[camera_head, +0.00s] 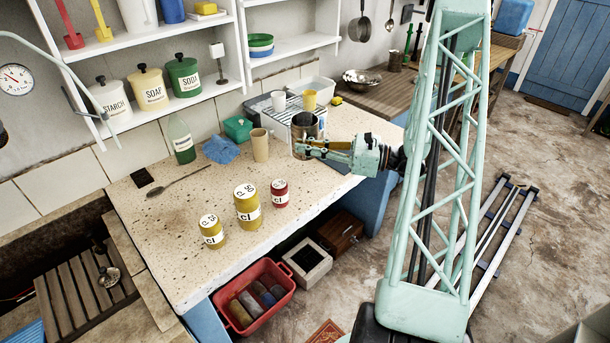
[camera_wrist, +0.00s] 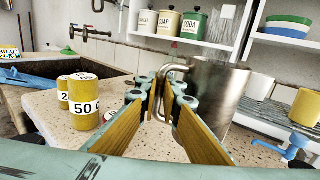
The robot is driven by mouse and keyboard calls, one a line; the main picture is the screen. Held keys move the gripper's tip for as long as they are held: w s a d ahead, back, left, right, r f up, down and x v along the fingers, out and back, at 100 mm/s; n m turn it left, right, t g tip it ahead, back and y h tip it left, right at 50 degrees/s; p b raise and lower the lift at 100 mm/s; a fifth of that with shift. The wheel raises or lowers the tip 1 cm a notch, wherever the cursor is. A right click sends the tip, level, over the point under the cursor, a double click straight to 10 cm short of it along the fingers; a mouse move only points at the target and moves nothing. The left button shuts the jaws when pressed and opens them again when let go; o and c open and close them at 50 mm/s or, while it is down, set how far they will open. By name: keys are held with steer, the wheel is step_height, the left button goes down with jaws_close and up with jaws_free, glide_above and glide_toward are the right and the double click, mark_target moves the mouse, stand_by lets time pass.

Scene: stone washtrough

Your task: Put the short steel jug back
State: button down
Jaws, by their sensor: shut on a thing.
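A steel jug (camera_head: 304,124) is by the front of the dish rack on the speckled stone counter. My gripper (camera_head: 303,149) reaches in from the right, in front of the jug's lower part. In the wrist view the jug (camera_wrist: 216,92) stands upright, just beyond and right of the fingers. My gripper (camera_wrist: 158,112) is shut on its bent handle (camera_wrist: 172,78), which passes between the yellow-padded fingers. The jug's base is partly hidden, so I cannot tell whether it touches the counter.
Yellow measures (camera_head: 247,206) and a red one (camera_head: 279,193) stand at the counter's front. A tan beaker (camera_head: 260,145), blue cloth (camera_head: 220,150) and green bottle (camera_head: 181,140) are farther left. The white rack (camera_head: 275,104) holds a white cup (camera_head: 279,100) and yellow cup (camera_head: 310,100).

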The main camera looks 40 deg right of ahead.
steer(key=shift+f+b, duration=0.6)
steer(key=shift+f, duration=2.5)
steer(key=shift+f+b, duration=0.35)
steer(key=shift+f, duration=1.65)
steer(key=c, duration=3.2)
jaws_free()
steer(key=shift+f, duration=0.1)
steer(key=shift+c, duration=0.2)
steer(key=o, duration=0.4)
steer(key=shift+r, duration=0.2)
steer(key=shift+p+v, duration=0.8)
steer(key=shift+v, duration=5.2)
